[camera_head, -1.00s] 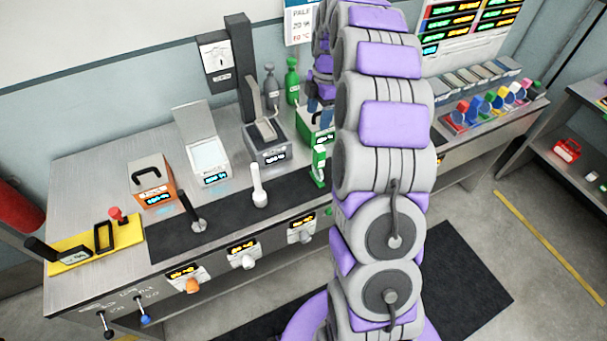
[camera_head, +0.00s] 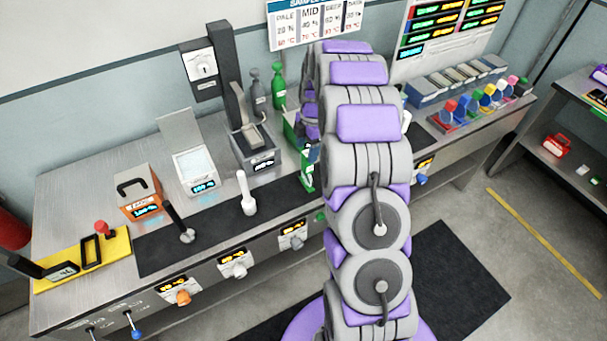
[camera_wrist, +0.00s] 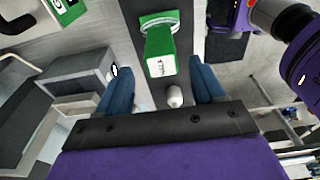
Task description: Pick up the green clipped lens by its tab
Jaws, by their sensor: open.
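The green clipped lens (camera_head: 307,170) stands upright at the right end of the black mat, close beside my arm, in the head view. In the wrist view its green body (camera_wrist: 160,62) carries a white label, with a pale round part at its upper end. My gripper (camera_wrist: 159,66) is open, with one blue finger on each side of the green piece in the picture. I see no contact, and the depth between them is hard to judge. In the head view my arm mostly hides the gripper.
The black mat (camera_head: 215,225) also bears a white-handled tool (camera_head: 247,193) and a black lever (camera_head: 180,222). Behind are a grey device (camera_head: 255,150), a green bottle (camera_head: 279,87) and a green box partly hidden by my arm. A rack of coloured items (camera_head: 480,103) stands at right.

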